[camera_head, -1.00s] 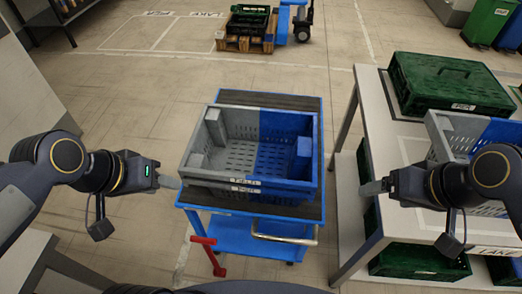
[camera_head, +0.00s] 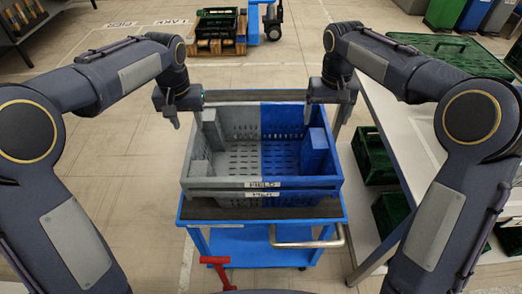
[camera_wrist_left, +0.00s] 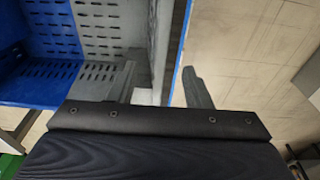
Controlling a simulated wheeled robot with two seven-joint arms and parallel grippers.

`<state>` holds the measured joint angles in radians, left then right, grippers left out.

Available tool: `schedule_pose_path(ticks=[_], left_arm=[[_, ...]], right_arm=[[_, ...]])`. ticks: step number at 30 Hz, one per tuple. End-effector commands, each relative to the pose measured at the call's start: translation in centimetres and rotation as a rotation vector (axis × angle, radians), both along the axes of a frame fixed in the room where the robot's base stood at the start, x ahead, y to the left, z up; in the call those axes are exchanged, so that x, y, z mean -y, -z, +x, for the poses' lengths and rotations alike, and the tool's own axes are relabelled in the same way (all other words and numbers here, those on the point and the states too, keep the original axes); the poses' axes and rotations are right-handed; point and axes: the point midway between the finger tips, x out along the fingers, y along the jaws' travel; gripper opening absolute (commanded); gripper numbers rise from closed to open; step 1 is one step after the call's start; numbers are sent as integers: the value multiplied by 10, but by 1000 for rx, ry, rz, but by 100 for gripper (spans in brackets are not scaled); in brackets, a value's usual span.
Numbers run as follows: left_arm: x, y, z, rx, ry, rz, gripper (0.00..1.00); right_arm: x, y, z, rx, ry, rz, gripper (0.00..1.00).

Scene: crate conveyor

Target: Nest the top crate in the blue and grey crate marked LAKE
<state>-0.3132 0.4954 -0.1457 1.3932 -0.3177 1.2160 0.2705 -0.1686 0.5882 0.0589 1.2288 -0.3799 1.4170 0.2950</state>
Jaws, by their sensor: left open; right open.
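The top crate (camera_head: 262,184), grey on the left and blue on the right, sits on a cart, stacked on another crate (camera_head: 262,195) that shows as a strip below it. Its label seems to read FIELD; the lower label is hard to read. My left gripper (camera_head: 180,112) is open at the crate's far left side. In the left wrist view (camera_wrist_left: 162,88) its fingers stand apart, with the grey side wall (camera_wrist_left: 160,40) between them. My right gripper (camera_head: 335,102) is open by the far right side; its fingers are partly hidden. I cannot see a crate marked LAKE.
The blue cart (camera_head: 240,245) has a metal handle and a red lever (camera_head: 217,268). A white table (camera_head: 415,150) stands right, with a green crate (camera_head: 440,44) on top and green crates below. My right arm hides part of it. A pallet (camera_head: 215,46) lies behind on open floor.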

Motion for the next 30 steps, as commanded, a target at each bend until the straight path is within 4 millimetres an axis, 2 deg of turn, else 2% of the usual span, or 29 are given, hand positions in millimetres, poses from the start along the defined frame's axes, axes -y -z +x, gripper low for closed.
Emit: schedule_pose_path(ticks=[5,18,23,30], left_arm=[[0,8,0,-3,0,0,45],[0,68,8,-3,0,-1,45],[0,77,9,-1,0,-1,45],[0,78,9,0,0,-1,45]], right_arm=[[0,8,0,-2,0,0,82],[1,68,0,-2,1,0,82],[0,77,0,-1,0,1,82],[0,78,0,0,0,1,82]])
